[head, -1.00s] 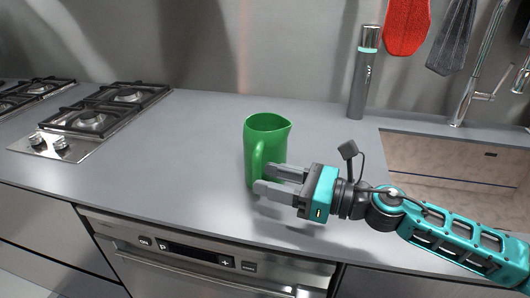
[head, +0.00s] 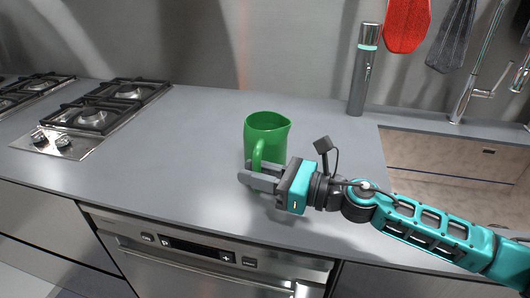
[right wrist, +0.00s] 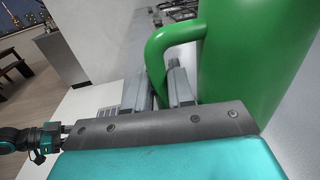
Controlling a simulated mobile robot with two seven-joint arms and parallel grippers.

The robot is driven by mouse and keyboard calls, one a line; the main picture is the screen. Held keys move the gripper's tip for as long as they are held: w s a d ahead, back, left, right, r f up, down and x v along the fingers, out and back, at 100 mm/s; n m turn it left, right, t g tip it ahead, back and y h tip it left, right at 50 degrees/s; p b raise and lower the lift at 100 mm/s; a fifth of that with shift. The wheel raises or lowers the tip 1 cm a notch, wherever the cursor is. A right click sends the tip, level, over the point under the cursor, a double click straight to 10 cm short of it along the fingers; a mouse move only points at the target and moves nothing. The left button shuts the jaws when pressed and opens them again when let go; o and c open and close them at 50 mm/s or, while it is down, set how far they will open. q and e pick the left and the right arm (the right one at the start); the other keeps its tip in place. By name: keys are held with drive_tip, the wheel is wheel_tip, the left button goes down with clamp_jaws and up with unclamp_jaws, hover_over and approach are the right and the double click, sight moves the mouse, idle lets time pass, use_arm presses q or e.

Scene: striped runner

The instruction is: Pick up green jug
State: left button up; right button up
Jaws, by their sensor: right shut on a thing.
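The green jug (head: 267,133) stands upright on the grey counter, its handle facing the front and its spout to the right. My right gripper (head: 245,172) is at the handle, on the front side of the jug, and is shut on it. In the right wrist view the fingers (right wrist: 160,88) are on the two sides of the green handle (right wrist: 158,55), and the jug's body (right wrist: 255,50) fills the upper right. The fingers hide the lower part of the handle in the head view.
A gas hob (head: 92,115) is at the left of the counter (head: 190,150). A grey cylinder with a teal band (head: 363,75) stands at the back, beside the sink (head: 450,160). Red and dark utensils (head: 405,25) hang on the wall. The counter left of the jug is clear.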

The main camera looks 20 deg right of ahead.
clamp_jaws()
idle(0.8)
drive_tip(key=shift+r, duration=0.1)
